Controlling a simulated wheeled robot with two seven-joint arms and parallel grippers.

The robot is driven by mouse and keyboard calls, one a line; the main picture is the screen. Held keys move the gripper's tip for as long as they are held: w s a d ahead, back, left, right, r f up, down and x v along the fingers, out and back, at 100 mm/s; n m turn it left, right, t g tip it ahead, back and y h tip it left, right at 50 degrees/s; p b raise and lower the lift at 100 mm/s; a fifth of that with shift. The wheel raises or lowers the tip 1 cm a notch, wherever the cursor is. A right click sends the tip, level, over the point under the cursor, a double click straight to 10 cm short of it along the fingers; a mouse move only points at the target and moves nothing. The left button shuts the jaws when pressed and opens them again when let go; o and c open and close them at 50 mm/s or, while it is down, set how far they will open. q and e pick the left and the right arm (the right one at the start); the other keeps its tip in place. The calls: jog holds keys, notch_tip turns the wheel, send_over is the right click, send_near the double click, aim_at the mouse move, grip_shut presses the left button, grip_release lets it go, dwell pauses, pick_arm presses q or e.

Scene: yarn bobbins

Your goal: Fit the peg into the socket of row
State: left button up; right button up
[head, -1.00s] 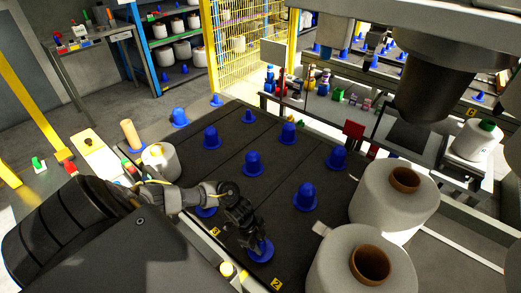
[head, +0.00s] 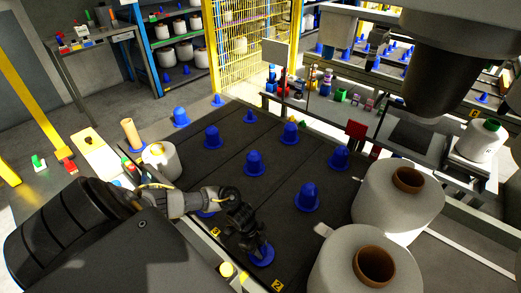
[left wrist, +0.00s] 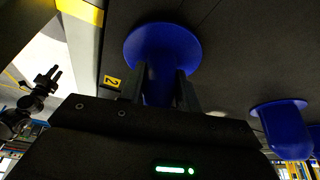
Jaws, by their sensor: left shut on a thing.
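My left gripper (head: 257,245) is shut on a blue peg (head: 262,257) with a wide round flange, near the front edge of the black panel. In the left wrist view, the peg (left wrist: 160,62) stands between the two fingers with its flange at the far end, against the dark panel. I cannot tell whether the flange touches the panel or whether it sits in a socket, as the socket is hidden. A yellow tag marked 2 (left wrist: 112,82) lies beside it. A black two-fingered gripper (left wrist: 52,76) at the left of that view may be my right one; its opening is unclear.
Several other blue pegs (head: 307,197) stand in rows on the black panel (head: 240,190). White bobbins (head: 400,205) stand close on the right. A smaller bobbin (head: 160,160) is at the panel's left.

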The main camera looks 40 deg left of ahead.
pick_arm(q)
jog(key=shift+f, duration=0.35)
dwell(0.6)
jog(key=o, duration=1.2)
jog(key=v, duration=1)
jog(key=shift+a+r, duration=0.15)
jog(key=shift+r, duration=0.2)
